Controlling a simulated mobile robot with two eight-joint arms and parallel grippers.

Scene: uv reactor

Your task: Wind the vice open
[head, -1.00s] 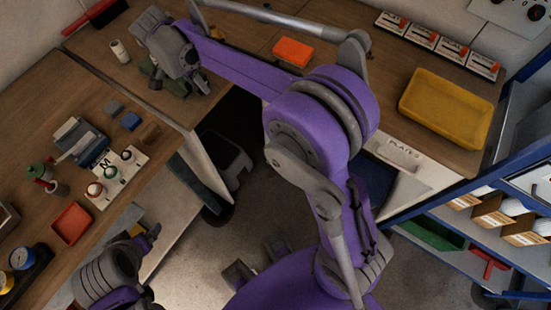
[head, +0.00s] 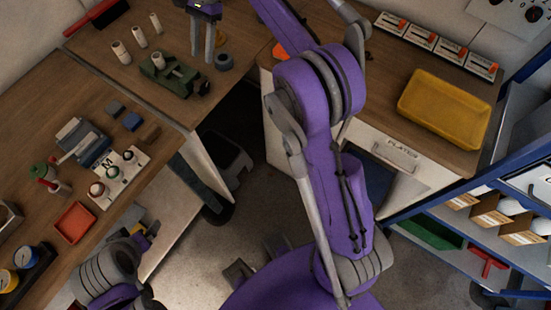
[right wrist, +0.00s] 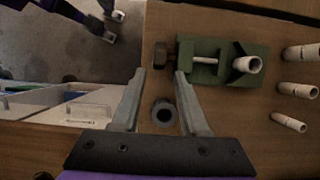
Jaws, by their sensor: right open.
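The green vice (head: 172,78) stands on the back bench in the head view. My right gripper (head: 202,58) is open and empty above the bench, just right of the vice. In the right wrist view its fingertips (right wrist: 160,77) appear below the knob and clear of it. My left gripper (head: 148,240) is low at the left; its jaw state is unclear.
Several pale cylinders (head: 140,37) stand left of the vice. The left bench holds a grey device (head: 82,140), a red tray (head: 75,222) and small blocks. A yellow tray (head: 445,110) is at right.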

